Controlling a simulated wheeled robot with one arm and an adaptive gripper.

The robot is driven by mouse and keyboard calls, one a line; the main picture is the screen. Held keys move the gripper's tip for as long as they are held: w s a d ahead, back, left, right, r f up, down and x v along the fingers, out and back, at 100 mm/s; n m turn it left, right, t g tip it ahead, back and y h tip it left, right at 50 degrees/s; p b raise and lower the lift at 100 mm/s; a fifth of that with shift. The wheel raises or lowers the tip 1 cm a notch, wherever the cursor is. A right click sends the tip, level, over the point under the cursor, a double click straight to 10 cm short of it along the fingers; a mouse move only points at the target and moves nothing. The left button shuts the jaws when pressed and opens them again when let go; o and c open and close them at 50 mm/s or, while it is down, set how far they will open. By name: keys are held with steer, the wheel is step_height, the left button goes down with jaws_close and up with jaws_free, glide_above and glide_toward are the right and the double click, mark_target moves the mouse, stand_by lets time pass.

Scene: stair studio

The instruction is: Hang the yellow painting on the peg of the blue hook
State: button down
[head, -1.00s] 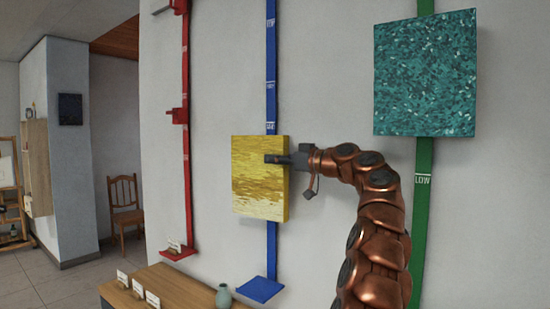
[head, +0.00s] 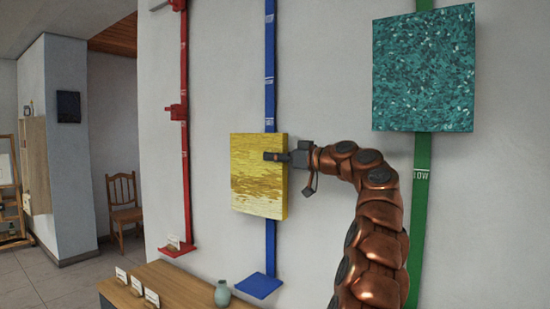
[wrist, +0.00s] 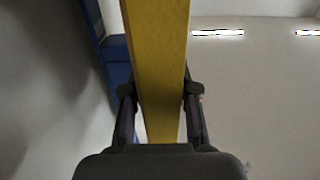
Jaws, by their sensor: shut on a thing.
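The yellow painting (head: 256,190) is upright in front of the blue hook strip (head: 270,80) on the wall, covering its middle stretch. My gripper (head: 284,157) is at the painting's right side, shut on its edge. In the wrist view the painting's yellow edge (wrist: 158,60) runs between the two fingers of my gripper (wrist: 160,105), and a blue part of the hook (wrist: 118,75) shows just left of and behind it. The peg is hidden behind the painting in the head view. I cannot tell whether the painting touches the peg.
A red strip (head: 184,140) with pegs stands to the left. A teal painting (head: 424,70) hangs on the green strip (head: 421,185) to the right. Below are a blue ledge (head: 258,285), a wooden bench (head: 180,283) and a small vase (head: 222,294).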

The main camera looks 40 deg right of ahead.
steer(key=shift+f, duration=0.1)
steer(key=c, duration=0.8)
jaws_free()
steer(key=shift+s, duration=0.1)
steer(key=v, duration=1.2)
